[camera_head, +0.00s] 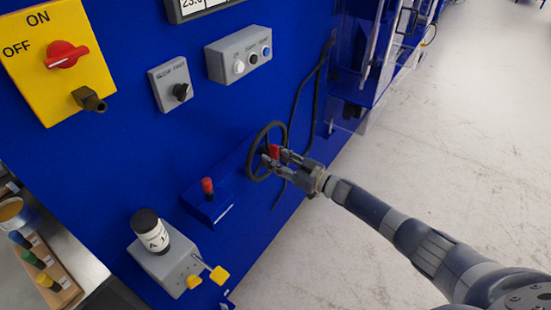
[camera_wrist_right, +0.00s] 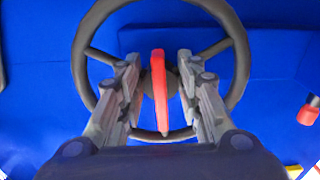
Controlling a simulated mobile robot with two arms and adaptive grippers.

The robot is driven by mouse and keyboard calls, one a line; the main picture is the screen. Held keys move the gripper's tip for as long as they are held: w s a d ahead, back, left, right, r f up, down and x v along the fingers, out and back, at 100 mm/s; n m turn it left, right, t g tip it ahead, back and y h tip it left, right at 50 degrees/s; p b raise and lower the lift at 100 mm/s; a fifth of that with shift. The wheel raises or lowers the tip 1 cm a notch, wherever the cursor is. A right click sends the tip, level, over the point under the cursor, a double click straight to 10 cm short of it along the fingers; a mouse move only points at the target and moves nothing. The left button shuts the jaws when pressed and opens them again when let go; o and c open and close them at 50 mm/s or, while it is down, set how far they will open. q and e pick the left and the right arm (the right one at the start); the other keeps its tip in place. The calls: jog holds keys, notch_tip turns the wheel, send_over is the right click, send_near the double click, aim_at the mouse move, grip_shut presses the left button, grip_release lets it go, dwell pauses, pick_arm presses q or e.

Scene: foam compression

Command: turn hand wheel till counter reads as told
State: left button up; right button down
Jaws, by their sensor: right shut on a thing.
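The dark hand wheel (camera_head: 257,139) stands out from the blue machine panel, and its rim and spokes fill the upper part of the right wrist view (camera_wrist_right: 240,65). A red handle (camera_head: 275,152) sits at the wheel's middle; it shows upright in the wrist view (camera_wrist_right: 158,90). My right gripper (camera_head: 272,157) reaches in from the right and is shut on the red handle, one finger on each side. My left gripper is out of view.
A yellow ON/OFF switch box (camera_head: 75,85), a grey knob box (camera_head: 168,75) and a grey button box (camera_head: 238,60) are on the panel. A red-topped knob (camera_head: 207,186) is left of the wheel. A grey box (camera_head: 165,262) is lower left. Open floor (camera_head: 440,150) lies right.

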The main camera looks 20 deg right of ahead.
jog(key=shift+f, duration=0.1)
jog(key=c, duration=1.2)
grip_release()
jog(key=shift+s, duration=0.1)
jog(key=v, duration=1.2)
jog(key=s+d+f+m+h, duration=0.2)
jog(key=f+h, duration=0.1)
jog(key=f, duration=0.6)
jog(key=s+d+f+m+h, duration=0.1)
jog(key=s+f+m+h, duration=0.15)
jog(key=f, duration=0.55)
jog(key=s+d+f+g+h, duration=0.1)
jog(key=s+f+g+h, duration=0.3)
jog(key=s+f, duration=0.9)
jog(key=s+a+f+g, duration=0.2)
jog(key=s+f, duration=0.4)
jog(key=s, duration=0.5)
jog(key=s+a+f+g+h, duration=0.1)
jog(key=s+a+f+g, duration=0.2)
jog(key=s, duration=0.8)
jog(key=s+a+f+m+g, duration=0.1)
jog(key=s+a+f+g, duration=0.2)
jog(key=s+f, duration=0.5)
jog(key=shift+s+f+g+h, duration=0.15)
jog(key=shift+s+g, duration=0.15)
jog(key=shift+s, duration=0.5)
jog(key=shift+s+f+g+h, duration=0.15)
jog(key=shift+s+g, duration=0.15)
jog(key=shift+s, duration=0.5)
